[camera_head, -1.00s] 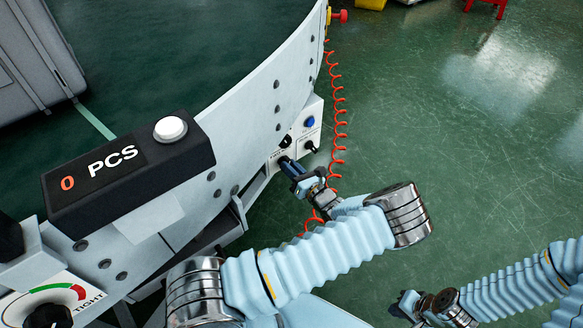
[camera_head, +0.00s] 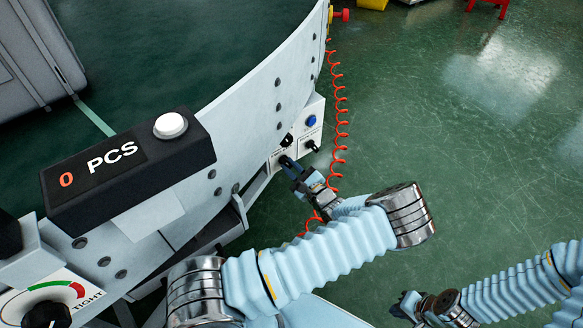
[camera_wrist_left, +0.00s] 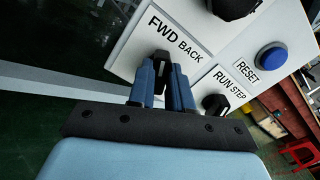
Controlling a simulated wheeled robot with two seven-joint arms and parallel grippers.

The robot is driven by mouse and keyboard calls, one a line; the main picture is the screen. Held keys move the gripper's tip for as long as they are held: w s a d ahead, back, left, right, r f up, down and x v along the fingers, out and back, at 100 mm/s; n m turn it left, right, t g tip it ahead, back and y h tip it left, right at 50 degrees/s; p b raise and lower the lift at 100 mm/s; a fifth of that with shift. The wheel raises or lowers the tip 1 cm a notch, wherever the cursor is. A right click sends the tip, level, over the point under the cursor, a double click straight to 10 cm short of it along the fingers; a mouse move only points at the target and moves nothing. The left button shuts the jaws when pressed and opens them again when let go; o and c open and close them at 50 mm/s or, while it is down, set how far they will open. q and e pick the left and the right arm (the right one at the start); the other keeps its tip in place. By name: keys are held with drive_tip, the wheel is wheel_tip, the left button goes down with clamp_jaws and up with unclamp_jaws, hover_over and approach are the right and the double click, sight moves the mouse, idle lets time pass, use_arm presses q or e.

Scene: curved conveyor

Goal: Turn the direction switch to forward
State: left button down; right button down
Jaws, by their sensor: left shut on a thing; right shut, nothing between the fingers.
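The direction switch is a black knob (camera_wrist_left: 162,71) under the FWD and BACK labels on a white panel (camera_wrist_left: 125,52) in the left wrist view. My left gripper (camera_wrist_left: 162,88) is shut on this knob, one blue finger on each side. Which label the knob points at is hard to tell. In the head view my left gripper (camera_head: 289,165) reaches the lower part of the control box (camera_head: 301,158) at the conveyor's side and partly hides the switch. My right gripper (camera_head: 401,304) is shut and empty, low over the floor at the bottom right.
The RUN/STEP knob (camera_wrist_left: 214,103), the blue RESET button (camera_wrist_left: 270,57) and another black knob (camera_wrist_left: 233,7) sit close by on the panel. A red coiled cable (camera_head: 340,120) hangs right of the box. The floor to the right is clear.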

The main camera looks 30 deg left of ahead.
use_arm(q)
drive_tip(key=shift+n, duration=0.3)
idle(0.4)
drive_tip(key=c, duration=1)
unclamp_jaws()
drive_tip(key=shift+c, duration=0.2)
drive_tip(key=shift+d, duration=0.1)
drive_tip(key=v, duration=1.3)
drive_tip(key=shift+s+d, duration=0.2)
drive_tip(key=shift+d, duration=0.1)
drive_tip(key=shift+f, duration=0.1)
